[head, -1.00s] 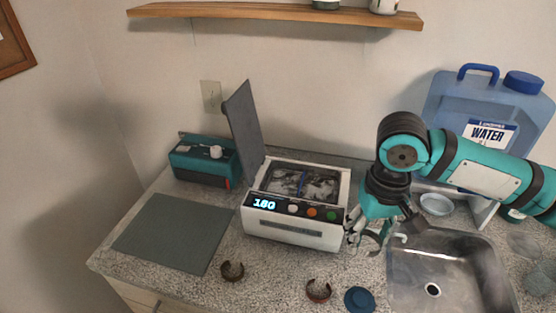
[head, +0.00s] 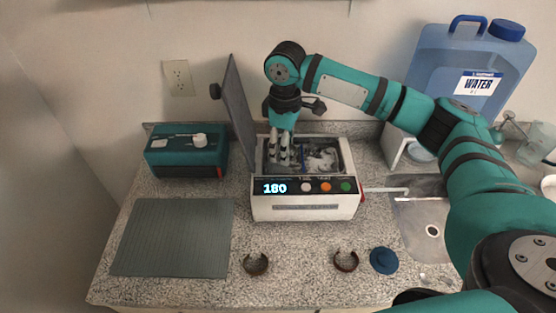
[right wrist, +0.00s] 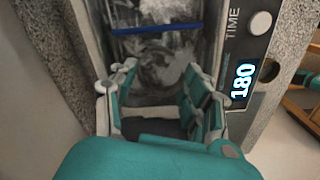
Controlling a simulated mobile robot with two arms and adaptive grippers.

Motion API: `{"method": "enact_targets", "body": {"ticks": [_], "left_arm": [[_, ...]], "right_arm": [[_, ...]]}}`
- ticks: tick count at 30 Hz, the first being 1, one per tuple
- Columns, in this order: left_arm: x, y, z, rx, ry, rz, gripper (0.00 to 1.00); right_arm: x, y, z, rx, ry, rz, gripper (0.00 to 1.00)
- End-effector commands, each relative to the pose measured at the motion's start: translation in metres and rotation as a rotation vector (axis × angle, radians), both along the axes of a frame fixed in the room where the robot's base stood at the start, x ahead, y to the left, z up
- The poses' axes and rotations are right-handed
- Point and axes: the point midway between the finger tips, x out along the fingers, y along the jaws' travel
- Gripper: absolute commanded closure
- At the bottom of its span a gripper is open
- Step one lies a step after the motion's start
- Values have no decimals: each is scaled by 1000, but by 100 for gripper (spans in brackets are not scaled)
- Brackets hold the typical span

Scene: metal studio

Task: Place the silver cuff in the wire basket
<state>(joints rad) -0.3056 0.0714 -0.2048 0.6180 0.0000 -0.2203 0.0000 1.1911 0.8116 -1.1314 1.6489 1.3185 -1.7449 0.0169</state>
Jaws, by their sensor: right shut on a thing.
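My right gripper (head: 282,158) points down into the open tank of the white cleaner (head: 305,207), on the left part of the tank. In the right wrist view its fingers (right wrist: 158,92) stand apart around a faint, rounded grey shape (right wrist: 163,68), which I take for the silver cuff; its outline is blurred against the tank. In the head view the fingers hide it. The wire basket is hard to make out inside the shiny tank; a blue bar (right wrist: 155,29) crosses it. My left gripper is not in view.
The cleaner's grey lid (head: 240,115) stands open on the left. A dark cuff (head: 256,263), a copper cuff (head: 345,261) and a blue round thing (head: 384,260) lie in front. A teal box (head: 187,155), grey mat (head: 174,238), sink (head: 425,222) and water jug (head: 468,75) stand around.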

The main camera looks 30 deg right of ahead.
Motion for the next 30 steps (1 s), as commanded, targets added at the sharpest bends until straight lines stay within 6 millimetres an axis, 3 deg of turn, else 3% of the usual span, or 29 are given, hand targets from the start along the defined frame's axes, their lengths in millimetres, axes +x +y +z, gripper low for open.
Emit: {"method": "enact_targets", "body": {"ticks": [12,24,25,27,30], "left_arm": [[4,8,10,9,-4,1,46],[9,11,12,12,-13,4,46],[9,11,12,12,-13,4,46],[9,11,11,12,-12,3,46],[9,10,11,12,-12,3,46]], "right_arm": [[-1,0,-49,0,1,-1,81],[0,1,-56,1,-1,-1,81],[0,1,-57,1,-1,-1,50],[0,1,-57,1,-2,-1,42],[0,1,-57,1,-1,-1,42]]}}
